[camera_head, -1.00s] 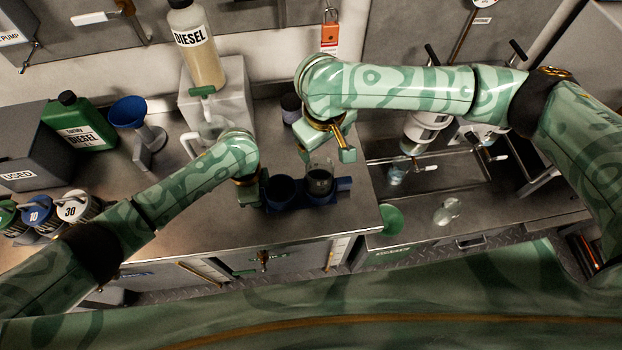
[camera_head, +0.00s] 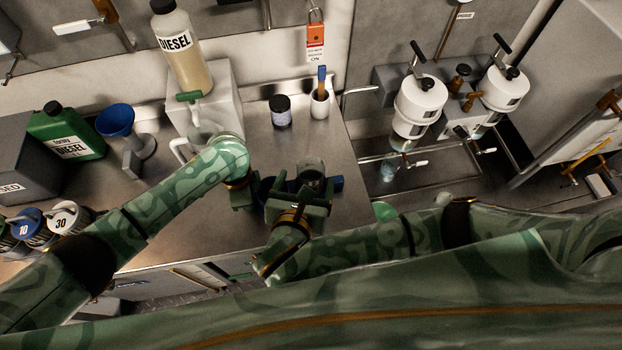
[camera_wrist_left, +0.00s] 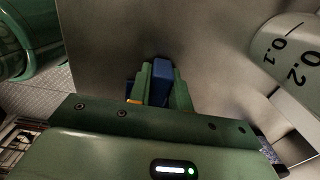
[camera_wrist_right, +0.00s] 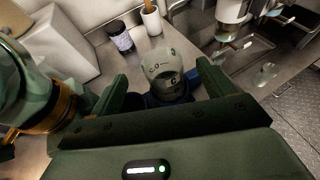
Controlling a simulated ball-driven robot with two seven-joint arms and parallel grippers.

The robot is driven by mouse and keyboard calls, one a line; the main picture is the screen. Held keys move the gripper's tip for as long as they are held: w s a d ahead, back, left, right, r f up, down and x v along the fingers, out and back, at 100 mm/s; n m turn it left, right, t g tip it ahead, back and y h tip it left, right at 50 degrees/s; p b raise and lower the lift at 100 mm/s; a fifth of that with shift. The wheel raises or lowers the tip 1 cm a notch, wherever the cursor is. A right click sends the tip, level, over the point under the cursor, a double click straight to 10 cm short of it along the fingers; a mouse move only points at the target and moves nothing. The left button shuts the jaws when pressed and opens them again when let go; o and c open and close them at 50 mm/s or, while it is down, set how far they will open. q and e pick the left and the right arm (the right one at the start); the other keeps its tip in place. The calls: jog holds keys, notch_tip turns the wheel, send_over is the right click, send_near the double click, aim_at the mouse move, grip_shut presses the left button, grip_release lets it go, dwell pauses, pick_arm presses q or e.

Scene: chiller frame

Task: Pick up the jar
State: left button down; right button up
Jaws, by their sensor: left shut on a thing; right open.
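A clear jar (camera_head: 311,172) with dark contents stands in a blue holder (camera_head: 337,184) near the bench's front edge. The jar shows in the right wrist view (camera_wrist_right: 166,72), with markings on its wall. My right gripper (camera_head: 298,196) is open on the front side of the jar. In the right wrist view the jar lies ahead between the spread fingers (camera_wrist_right: 163,84), and I cannot tell whether they touch it. My left gripper (camera_head: 245,198) is at the holder's left end. In the left wrist view its fingers (camera_wrist_left: 161,88) are shut on the blue holder (camera_wrist_left: 162,72).
A dark-lidded container (camera_head: 280,111) and a white cup with a blue-handled tool (camera_head: 320,104) stand behind the jar. A diesel bottle (camera_head: 183,50), a blue funnel (camera_head: 117,120) and a green can (camera_head: 68,135) stand to the left. White filter housings (camera_head: 420,105) hang at right.

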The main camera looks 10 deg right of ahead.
aim_at(313, 161)
jog(key=x, duration=0.8)
jog(key=shift+f, duration=0.4)
jog(key=c, duration=1.3)
notch_tip(313, 161, up, 10)
jog(key=shift+r, duration=0.1)
pick_arm(q)
jog(key=c, duration=1.2)
grip_release()
